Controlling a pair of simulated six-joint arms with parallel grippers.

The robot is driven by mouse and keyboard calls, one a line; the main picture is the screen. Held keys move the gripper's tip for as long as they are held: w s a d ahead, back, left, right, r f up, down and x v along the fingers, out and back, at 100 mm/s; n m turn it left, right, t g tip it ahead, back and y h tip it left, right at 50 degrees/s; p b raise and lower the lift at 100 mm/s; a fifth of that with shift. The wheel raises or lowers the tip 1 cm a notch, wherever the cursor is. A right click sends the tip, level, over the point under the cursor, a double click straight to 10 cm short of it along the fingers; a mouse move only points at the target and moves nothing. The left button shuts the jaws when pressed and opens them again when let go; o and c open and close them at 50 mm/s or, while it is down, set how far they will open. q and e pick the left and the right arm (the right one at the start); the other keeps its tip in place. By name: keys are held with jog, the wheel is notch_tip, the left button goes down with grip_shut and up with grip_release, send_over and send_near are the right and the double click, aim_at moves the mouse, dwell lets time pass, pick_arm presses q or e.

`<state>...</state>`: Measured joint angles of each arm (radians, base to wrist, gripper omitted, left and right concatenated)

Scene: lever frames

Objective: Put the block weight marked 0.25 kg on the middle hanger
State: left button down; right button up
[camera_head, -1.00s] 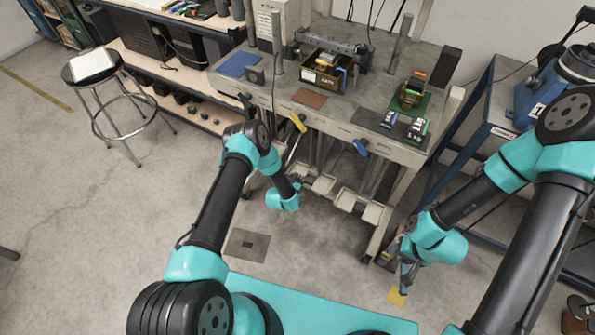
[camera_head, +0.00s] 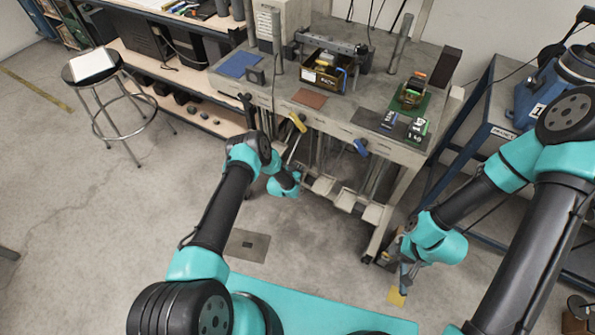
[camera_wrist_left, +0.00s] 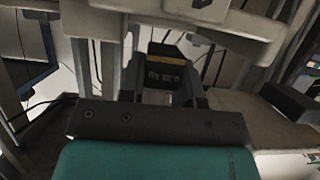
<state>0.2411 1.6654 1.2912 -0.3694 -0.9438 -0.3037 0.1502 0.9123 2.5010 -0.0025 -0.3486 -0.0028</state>
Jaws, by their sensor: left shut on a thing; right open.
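My left gripper (camera_head: 296,178) is below the front of the bench, close to the hangers; its fingers are mostly hidden by my wrist in the head view. In the left wrist view my left gripper (camera_wrist_left: 165,90) is shut on a dark block (camera_wrist_left: 165,72) with a yellowish-brown band; its marking is too small to read. Pale hanger plates hang low under the bench: one beside my gripper (camera_head: 323,186), a middle one (camera_head: 346,200) and one to the right (camera_head: 374,214). My right gripper (camera_head: 403,284) is open, low at the right, away from the hangers.
The bench (camera_head: 350,125) has a yellow handle (camera_head: 298,122) and a blue handle (camera_head: 361,147) at its front edge. Small blocks (camera_head: 417,128) lie on top at the right. Pale beams overhang the held block in the wrist view. Open floor lies in front.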

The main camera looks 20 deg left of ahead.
pick_arm(q)
jog(key=shift+f, duration=0.95)
jog(key=shift+f, duration=0.15)
jog(key=c, duration=1.1)
grip_release()
jog(key=shift+r, duration=0.2)
jog(key=v, duration=1.2)
jog(key=shift+a, duration=0.1)
